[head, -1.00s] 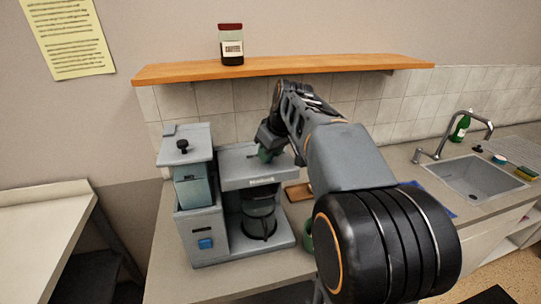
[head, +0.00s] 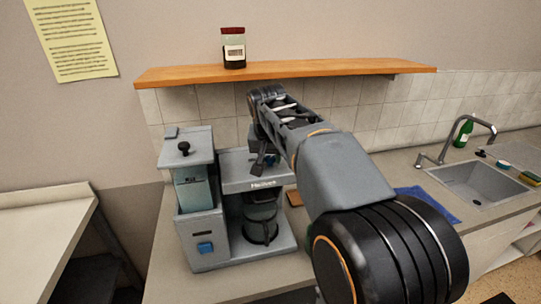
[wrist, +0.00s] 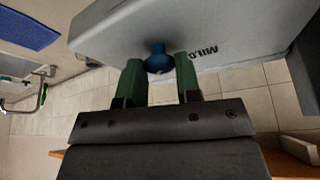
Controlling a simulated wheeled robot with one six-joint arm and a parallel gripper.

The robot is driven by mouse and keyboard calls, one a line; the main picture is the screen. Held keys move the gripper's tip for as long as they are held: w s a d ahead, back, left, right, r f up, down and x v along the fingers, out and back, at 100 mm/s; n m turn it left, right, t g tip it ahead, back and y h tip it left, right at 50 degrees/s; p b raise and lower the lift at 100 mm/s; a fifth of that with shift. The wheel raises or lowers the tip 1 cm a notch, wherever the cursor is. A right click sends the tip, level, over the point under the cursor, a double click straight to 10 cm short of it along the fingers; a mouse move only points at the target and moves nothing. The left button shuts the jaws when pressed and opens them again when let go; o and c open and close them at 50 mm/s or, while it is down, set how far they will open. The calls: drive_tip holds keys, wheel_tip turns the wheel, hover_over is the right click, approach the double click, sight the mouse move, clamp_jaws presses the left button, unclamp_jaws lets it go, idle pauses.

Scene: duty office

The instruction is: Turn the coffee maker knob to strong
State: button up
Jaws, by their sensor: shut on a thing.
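The grey coffee maker (head: 209,240) stands on the counter with a glass carafe (head: 261,222) in its bay. In the wrist view its blue knob (wrist: 158,57) sits on the grey housing (wrist: 115,30), with the lettering "MILD" to the right of it. My gripper (wrist: 158,66) has its green fingers on either side of the knob and is shut on it. In the head view my gripper (head: 264,160) is at the top front of the machine, and the knob is hidden there. No strong marking is readable, and the knob's pointing direction cannot be told.
A wooden shelf (head: 300,69) with a jar (head: 233,48) runs above the coffee maker. To the right are a blue cloth (head: 432,205), a sink (head: 480,178) and a tap (head: 463,130). My arm covers the counter right of the machine.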

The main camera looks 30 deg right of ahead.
drive_tip(key=shift+m, duration=0.5)
drive_tip(key=o, duration=0.9)
drive_tip(key=shift+a+r, duration=0.1)
drive_tip(key=v, duration=1.3)
drive_tip(key=shift+a+r, duration=0.3)
drive_tip(key=s+a+f+n, duration=0.2)
drive_tip(key=s+f, duration=0.2)
drive_tip(key=f, duration=0.4)
drive_tip(key=s+a+f+n+y, duration=0.1)
drive_tip(key=s+f, duration=0.3)
drive_tip(key=f, duration=0.4)
drive_tip(key=s+a+f+n+y, duration=0.1)
drive_tip(key=s+a+f+n, duration=0.2)
drive_tip(key=f, duration=0.6)
drive_tip(key=shift+s+f+n+t, duration=0.1)
drive_tip(key=shift+s+n+t, duration=0.2)
drive_tip(key=shift+s+n, duration=0.3)
